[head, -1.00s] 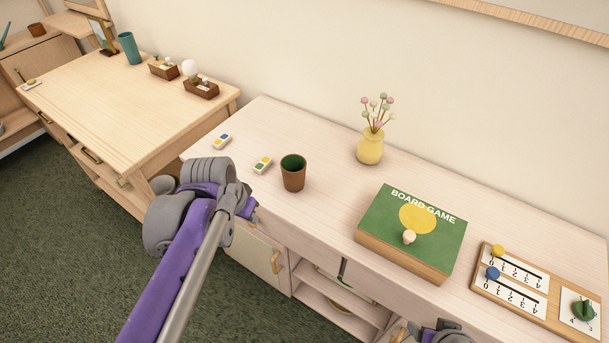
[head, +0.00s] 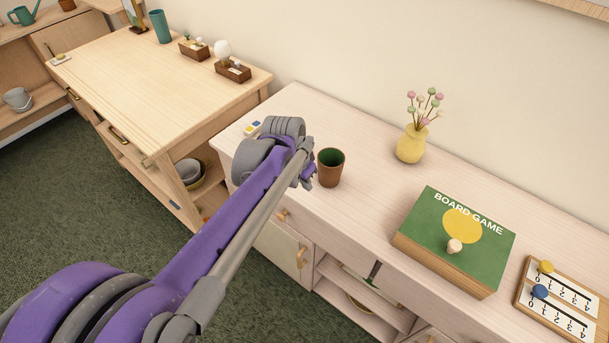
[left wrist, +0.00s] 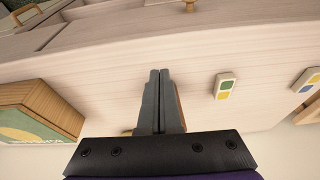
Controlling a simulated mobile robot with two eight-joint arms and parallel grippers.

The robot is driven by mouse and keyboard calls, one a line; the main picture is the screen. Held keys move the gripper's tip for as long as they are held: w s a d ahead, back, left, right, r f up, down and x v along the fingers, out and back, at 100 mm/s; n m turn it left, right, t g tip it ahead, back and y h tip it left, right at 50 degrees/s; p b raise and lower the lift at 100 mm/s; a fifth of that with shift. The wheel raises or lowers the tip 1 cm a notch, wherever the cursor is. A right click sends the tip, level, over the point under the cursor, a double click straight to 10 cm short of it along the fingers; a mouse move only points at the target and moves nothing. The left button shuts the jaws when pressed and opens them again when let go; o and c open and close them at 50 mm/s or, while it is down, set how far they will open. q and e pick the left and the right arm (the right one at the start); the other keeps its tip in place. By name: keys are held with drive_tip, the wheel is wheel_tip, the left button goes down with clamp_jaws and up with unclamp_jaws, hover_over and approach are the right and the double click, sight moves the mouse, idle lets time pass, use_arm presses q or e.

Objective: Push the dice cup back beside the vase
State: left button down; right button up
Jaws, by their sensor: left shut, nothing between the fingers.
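The brown dice cup (head: 330,170) with a green inside stands upright on the pale sideboard. The yellow vase (head: 410,145) with several pastel pompom stems stands further back and to its right, with a clear gap between them. My left gripper (head: 311,172) is shut and empty, close against the cup's left side; I cannot tell whether it touches. In the left wrist view the shut fingers (left wrist: 160,74) hide most of the cup; a thin brown strip (left wrist: 181,108) shows beside them. My right gripper is not in view.
A green board game box (head: 455,240) with a pale piece on top lies right of the cup. A scoring board (head: 560,300) is further right. A small tile (left wrist: 225,86) lies near my left fingers. The sideboard between cup and vase is bare.

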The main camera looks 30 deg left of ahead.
sight(330, 169)
use_arm(q)
drive_tip(key=x, duration=0.4)
drive_tip(key=w, duration=0.2)
drive_tip(key=shift+w+d+r, duration=0.2)
drive_tip(key=shift+w+r, duration=0.05)
drive_tip(key=shift+w, duration=0.65)
